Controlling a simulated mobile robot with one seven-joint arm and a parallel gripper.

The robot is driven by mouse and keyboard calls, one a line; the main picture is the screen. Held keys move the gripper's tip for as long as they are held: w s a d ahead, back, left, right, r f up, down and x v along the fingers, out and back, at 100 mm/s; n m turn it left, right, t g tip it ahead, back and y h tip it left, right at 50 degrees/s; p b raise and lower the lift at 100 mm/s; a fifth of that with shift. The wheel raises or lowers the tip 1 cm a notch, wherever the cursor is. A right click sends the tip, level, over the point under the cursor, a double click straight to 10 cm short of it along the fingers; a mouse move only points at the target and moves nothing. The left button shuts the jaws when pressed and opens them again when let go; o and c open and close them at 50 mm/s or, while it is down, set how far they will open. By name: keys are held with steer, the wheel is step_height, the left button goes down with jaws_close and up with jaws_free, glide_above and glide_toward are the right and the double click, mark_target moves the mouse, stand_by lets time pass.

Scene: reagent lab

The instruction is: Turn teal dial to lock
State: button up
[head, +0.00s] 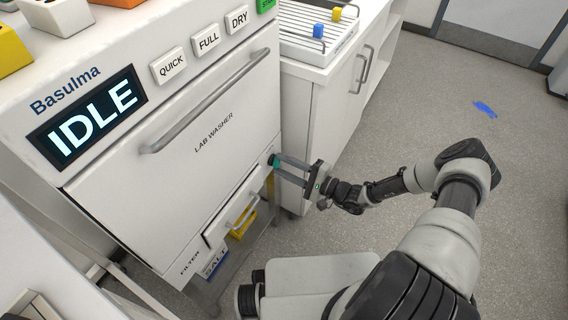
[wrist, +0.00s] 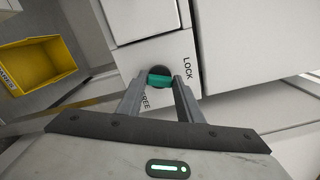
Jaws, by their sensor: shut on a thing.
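The teal dial (wrist: 159,78) sits on a dark round base on the white front of the lab washer (head: 205,150). The word LOCK is printed to its right and a partly hidden word ending in "REE" below it in the wrist view. The dial's bar lies roughly level in that view. My gripper (wrist: 160,88) is at the dial, with one finger on each side, shut on it. In the head view the dial (head: 272,160) shows at the washer's right edge, partly covered by the fingertips of my gripper (head: 279,166).
The washer display (head: 88,116) reads IDLE. A white cabinet (head: 318,110) stands right of the washer. The floor at right is mostly clear.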

steer(key=shift+n+p, duration=0.65)
steer(key=shift+n, duration=1.65)
steer(key=o, duration=1.1)
steer(key=shift+d, duration=0.1)
steer(key=p+v, duration=0.1)
steer(key=v, duration=1.6)
steer(key=shift+s+d+p, duration=0.15)
steer(key=shift+p, duration=0.15)
